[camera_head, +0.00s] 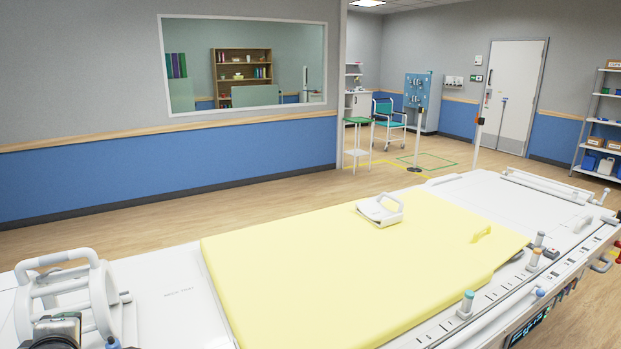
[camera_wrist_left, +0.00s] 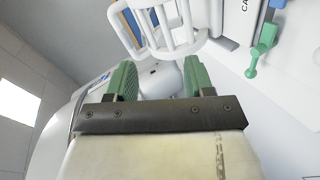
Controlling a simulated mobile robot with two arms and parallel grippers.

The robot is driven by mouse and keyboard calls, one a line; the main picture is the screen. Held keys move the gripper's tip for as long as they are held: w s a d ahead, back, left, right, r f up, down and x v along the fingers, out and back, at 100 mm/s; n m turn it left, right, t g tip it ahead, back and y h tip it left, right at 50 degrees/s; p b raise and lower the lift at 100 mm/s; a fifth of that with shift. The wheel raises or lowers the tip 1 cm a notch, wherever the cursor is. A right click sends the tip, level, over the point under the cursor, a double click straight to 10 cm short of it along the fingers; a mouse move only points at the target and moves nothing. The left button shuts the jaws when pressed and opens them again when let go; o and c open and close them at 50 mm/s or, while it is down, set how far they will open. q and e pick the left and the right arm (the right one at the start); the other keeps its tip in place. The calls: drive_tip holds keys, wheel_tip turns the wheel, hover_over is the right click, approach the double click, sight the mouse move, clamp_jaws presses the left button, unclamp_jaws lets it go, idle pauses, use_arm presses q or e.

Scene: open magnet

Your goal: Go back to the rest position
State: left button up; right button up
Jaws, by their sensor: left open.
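My left gripper (camera_wrist_left: 159,78) shows in the left wrist view with its two green fingers well apart and nothing between them. A white cage-like frame with rounded bars (camera_wrist_left: 165,30) is beyond the fingertips. I cannot tell whether they touch it. In the head view a similar white frame (camera_head: 60,285) stands at the left end of the white bed. A dark device at the bottom left corner partly covers it, and I cannot tell if that is part of my arm. My right gripper is not in view.
A yellow pad (camera_head: 330,265) covers the middle of the bed, with a white handled piece (camera_head: 380,210) on it. Small knobs (camera_head: 466,304) line the near rail. Behind are open floor, a green-topped stand (camera_head: 357,122), a chair (camera_head: 388,118) and a shelf rack (camera_head: 600,125).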

use_arm(q)
drive_tip(key=s+d+f+m+g+h, duration=0.2)
drive_tip(key=s+d+f+m, duration=0.3)
drive_tip(key=f+m, duration=0.25)
drive_tip(key=s+d+f+m+g+h, duration=0.2)
drive_tip(key=s+d+f+m, duration=0.35)
drive_tip(key=f+m, duration=0.2)
drive_tip(key=s+d+f+m+g+h, duration=0.2)
drive_tip(key=s+d+f+m, duration=0.15)
drive_tip(key=s, duration=0.25)
drive_tip(key=s+d+f+m+g+h, duration=0.1)
drive_tip(key=s+d+f+m+g, duration=0.15)
drive_tip(key=s+d+m, duration=0.3)
drive_tip(key=s+f+x, duration=0.1)
drive_tip(key=s+x, duration=0.2)
drive_tip(key=x, duration=0.9)
drive_tip(key=s+x, duration=0.2)
drive_tip(key=x, duration=1)
drive_tip(key=s+a+f, duration=0.2)
drive_tip(key=s+f, duration=0.6)
drive_tip(key=f, duration=0.1)
drive_tip(key=s+a+f+g, duration=0.1)
drive_tip(key=s+f, duration=0.7)
drive_tip(key=f, duration=0.1)
drive_tip(key=shift+s+a, duration=0.4)
drive_tip(key=shift+f+g, duration=0.1)
drive_tip(key=shift+g, duration=0.15)
